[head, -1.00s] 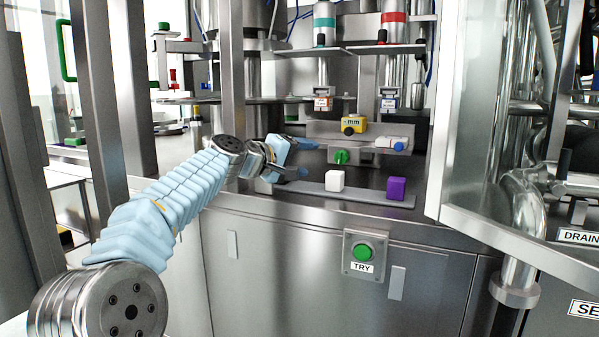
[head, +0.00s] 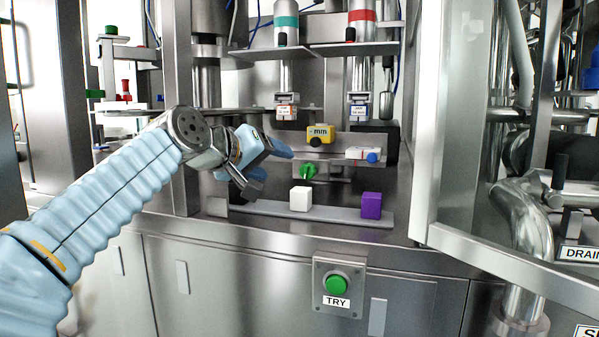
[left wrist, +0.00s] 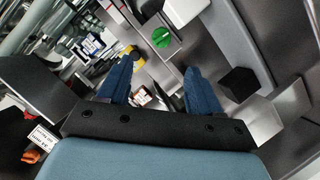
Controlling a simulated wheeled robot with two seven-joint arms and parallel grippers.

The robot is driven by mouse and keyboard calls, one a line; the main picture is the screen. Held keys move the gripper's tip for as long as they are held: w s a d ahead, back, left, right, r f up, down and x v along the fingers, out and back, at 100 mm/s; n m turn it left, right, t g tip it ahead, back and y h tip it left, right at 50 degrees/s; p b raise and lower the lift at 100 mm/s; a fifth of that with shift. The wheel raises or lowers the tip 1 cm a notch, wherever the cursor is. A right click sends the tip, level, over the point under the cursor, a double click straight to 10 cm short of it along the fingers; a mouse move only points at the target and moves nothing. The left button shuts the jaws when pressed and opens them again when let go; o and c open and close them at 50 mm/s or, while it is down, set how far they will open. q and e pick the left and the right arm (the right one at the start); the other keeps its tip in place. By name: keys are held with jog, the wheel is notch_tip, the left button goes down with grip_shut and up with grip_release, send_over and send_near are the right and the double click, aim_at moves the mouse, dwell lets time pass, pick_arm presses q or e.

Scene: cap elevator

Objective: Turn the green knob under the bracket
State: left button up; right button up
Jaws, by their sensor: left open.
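The green knob (head: 308,173) sits under the metal bracket (head: 345,146), in the middle of the head view. It also shows in the left wrist view (left wrist: 161,37), beyond the fingertips and a little right of the gap's middle. My left gripper (head: 272,168) is to the left of the knob, open, with its blue fingers apart and pointing right. In the left wrist view its two fingers (left wrist: 160,78) frame an empty gap. It does not touch the knob. My right gripper is in neither view.
A yellow block marked mm (head: 321,133) and a white and blue piece (head: 364,154) sit on the bracket. A white cube (head: 300,198) and a purple block (head: 371,205) stand on the ledge below. A green TRY button (head: 336,284) is on the front panel.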

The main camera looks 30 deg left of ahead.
aim_at(305, 170)
pick_arm(q)
jog(key=x, duration=1.3)
jog(key=shift+w+a+p, duration=0.25)
jog(key=shift+a+p, duration=0.1)
